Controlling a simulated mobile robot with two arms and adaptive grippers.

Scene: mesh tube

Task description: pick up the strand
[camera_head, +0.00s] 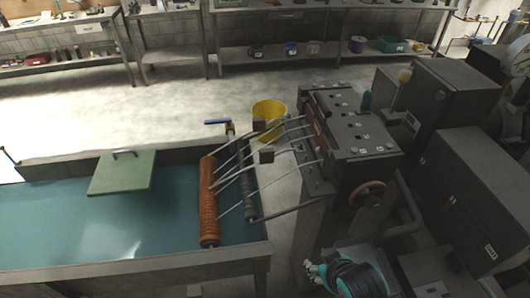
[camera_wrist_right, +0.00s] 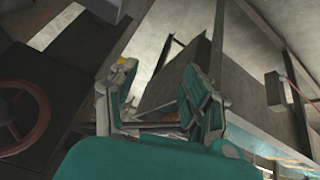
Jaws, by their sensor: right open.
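Several pale grey strands (camera_head: 290,168) run from the dark machine (camera_head: 345,120) leftward to an orange roller (camera_head: 208,200) at the edge of the teal tank (camera_head: 60,225). My right gripper (camera_head: 311,268) is at the bottom of the head view, below and in front of the machine, well apart from the strands. In the right wrist view its two teal fingers (camera_wrist_right: 160,105) are spread with nothing clearly held between them. My left gripper is not in view.
A red handwheel (camera_head: 367,195) sticks out of the machine's front, above my right gripper; it also shows in the wrist view (camera_wrist_right: 18,118). A yellow bucket (camera_head: 269,114) stands behind the strands. A green panel (camera_head: 122,173) lies over the tank. Dark cabinets (camera_head: 465,185) crowd the right.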

